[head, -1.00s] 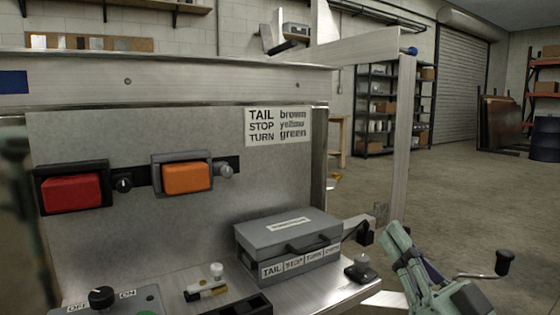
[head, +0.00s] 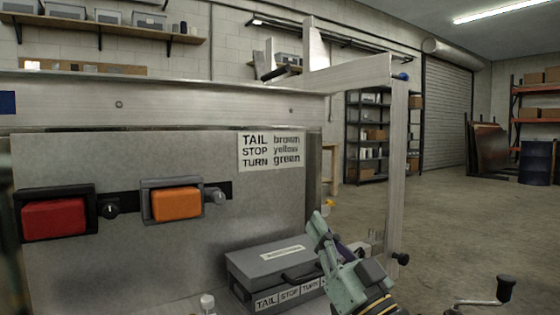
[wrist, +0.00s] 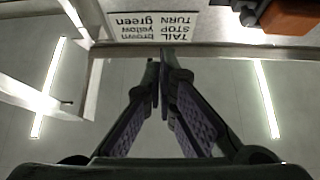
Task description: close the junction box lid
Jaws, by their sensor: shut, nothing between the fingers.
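The grey junction box (head: 262,270) sits on the bench ledge at the bottom middle of the head view. The box does not show there.
A panel behind carries a red lamp (head: 54,217), an orange lamp (head: 176,204) and a wiring label (head: 269,151), also at the top of the wrist view (wrist: 154,22). An aluminium post (head: 396,180) stands right of the box. Open floor lies beyond.

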